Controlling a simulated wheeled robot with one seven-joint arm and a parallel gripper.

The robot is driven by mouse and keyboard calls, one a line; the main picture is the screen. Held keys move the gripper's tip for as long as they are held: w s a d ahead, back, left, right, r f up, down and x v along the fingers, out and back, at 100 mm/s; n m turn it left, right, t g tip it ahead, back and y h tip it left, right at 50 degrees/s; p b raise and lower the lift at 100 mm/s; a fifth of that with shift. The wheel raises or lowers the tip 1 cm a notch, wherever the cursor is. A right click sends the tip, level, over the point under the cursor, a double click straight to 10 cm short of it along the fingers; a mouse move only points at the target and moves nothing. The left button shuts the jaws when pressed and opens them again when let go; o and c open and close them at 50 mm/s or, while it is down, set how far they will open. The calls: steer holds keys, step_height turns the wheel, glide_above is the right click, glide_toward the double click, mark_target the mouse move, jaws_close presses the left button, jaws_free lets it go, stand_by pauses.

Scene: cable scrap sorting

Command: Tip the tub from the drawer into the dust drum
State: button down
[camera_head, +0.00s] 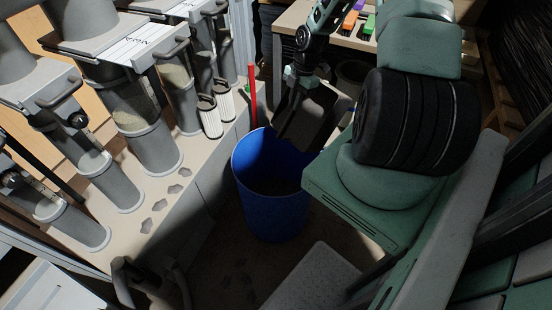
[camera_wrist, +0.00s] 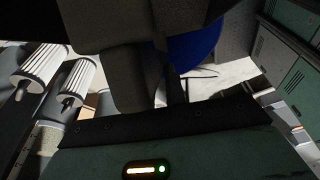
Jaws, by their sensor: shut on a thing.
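The blue dust drum (camera_head: 277,212) stands on the floor in the middle of the head view, open at the top with a dark inside. My gripper (camera_head: 296,82) is above and behind the drum's rim. It is shut on the dark grey tub (camera_head: 306,118), which hangs tilted over the drum's right back rim. The tub's contents cannot be made out. In the wrist view the tub (camera_wrist: 130,22) is a dark shape across the top, with part of the blue drum (camera_wrist: 197,50) behind it.
A pale bench with grey cyclone cylinders (camera_head: 154,148) runs along the left. Two white ribbed filters (camera_head: 209,115) and a red post (camera_head: 252,92) stand near the drum. A table (camera_head: 292,20) with coloured items is behind. A pale step (camera_head: 315,280) lies in front.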

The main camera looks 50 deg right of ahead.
mark_target(283, 126)
steer(key=shift+w+a+f+h+b, duration=0.2)
steer(key=shift+a+f+h+b, duration=0.75)
steer(key=shift+b, duration=0.5)
steer(key=shift+a, duration=0.2)
steer(key=shift+a+f+h+b, duration=0.35)
steer(key=shift+a+f+b, duration=0.3)
steer(key=shift+b, duration=0.7)
steer(key=shift+a+f+h+b, duration=0.3)
steer(key=shift+f+b, duration=0.05)
steer(key=shift+b, duration=0.55)
steer(key=shift+a+f+b, duration=0.25)
steer(key=shift+b, duration=0.3)
steer(key=shift+g+h, duration=0.3)
steer(key=shift+w+a+f+h+b, duration=0.1)
steer(key=shift+a+f+h+b, duration=0.25)
steer(key=shift+b, duration=0.85)
steer(key=shift+w+a+f+h+b, duration=0.1)
steer(key=shift+a+h+b, duration=0.35)
steer(key=shift+b, duration=0.65)
steer(key=shift+w+a+f+h+b, duration=0.1)
steer(key=shift+a+h+b, duration=0.1)
steer(key=shift+a+b, duration=0.65)
